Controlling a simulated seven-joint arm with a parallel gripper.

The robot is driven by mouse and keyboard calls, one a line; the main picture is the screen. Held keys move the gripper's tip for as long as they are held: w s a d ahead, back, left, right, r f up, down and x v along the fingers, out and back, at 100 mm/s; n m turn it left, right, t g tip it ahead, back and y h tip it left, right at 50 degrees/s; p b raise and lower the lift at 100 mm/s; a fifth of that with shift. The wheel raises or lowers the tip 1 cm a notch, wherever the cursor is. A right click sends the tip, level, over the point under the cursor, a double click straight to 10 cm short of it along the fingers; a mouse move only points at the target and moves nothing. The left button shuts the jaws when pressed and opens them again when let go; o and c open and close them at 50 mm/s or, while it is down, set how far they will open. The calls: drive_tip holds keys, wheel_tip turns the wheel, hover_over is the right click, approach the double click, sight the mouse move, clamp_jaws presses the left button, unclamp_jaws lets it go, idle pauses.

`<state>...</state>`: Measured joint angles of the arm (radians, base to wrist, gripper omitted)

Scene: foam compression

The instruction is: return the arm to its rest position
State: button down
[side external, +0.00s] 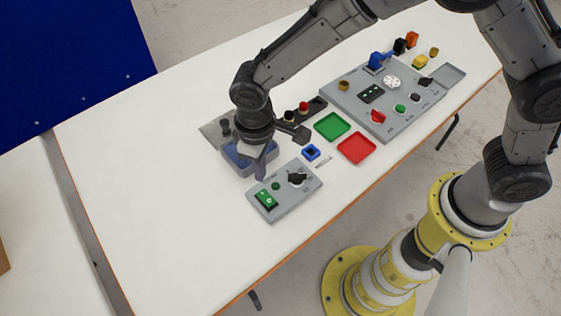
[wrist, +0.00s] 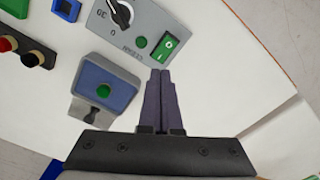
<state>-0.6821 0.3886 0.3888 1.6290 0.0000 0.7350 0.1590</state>
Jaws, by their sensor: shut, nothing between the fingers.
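My gripper (side external: 261,172) hangs from the bent arm at the table's left part, pointing down. In the side view it overlaps the grey fixture with a blue pad (side external: 233,157) and hides part of it. In the wrist view my gripper (wrist: 160,73) has both dark fingers together with nothing between them. There the fixture's blue pad (wrist: 118,82) lies left of the fingers, with a green round spot (wrist: 103,91) on it. The fingertips appear close to the edge of the grey switch panel (wrist: 186,25). I cannot tell their height or whether they touch anything.
The switch panel (side external: 288,201) carries a green rocker switch (side external: 265,199) and a black knob (side external: 297,179). A blue square holder (side external: 311,152), green tray (side external: 332,126), red tray (side external: 356,148) and larger control panel (side external: 352,98) lie rightward. The table's left end (side external: 130,190) is clear.

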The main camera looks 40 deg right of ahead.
drive_tip(key=w+d+r+m+t+y, duration=0.1)
drive_tip(key=w+d+r, duration=0.1)
drive_tip(key=d+r, duration=0.25)
drive_tip(key=w+d+r+m+t, duration=0.1)
drive_tip(key=w+d+r, duration=0.2)
drive_tip(key=r, duration=0.3)
drive_tip(key=s+d+r+m+t, duration=0.2)
drive_tip(key=s+d+r, duration=0.2)
drive_tip(key=d+r, duration=0.6)
drive_tip(key=s+d+r+m+t, duration=0.2)
drive_tip(key=s+d+r, duration=0.3)
drive_tip(key=s+d, duration=0.25)
drive_tip(key=s+d+f, duration=0.1)
drive_tip(key=s+f, duration=0.1)
drive_tip(key=s, duration=0.3)
drive_tip(key=s+d+f+h, duration=0.1)
drive_tip(key=s+f, duration=0.2)
drive_tip(key=s, duration=0.3)
drive_tip(key=shift+d, duration=0.25)
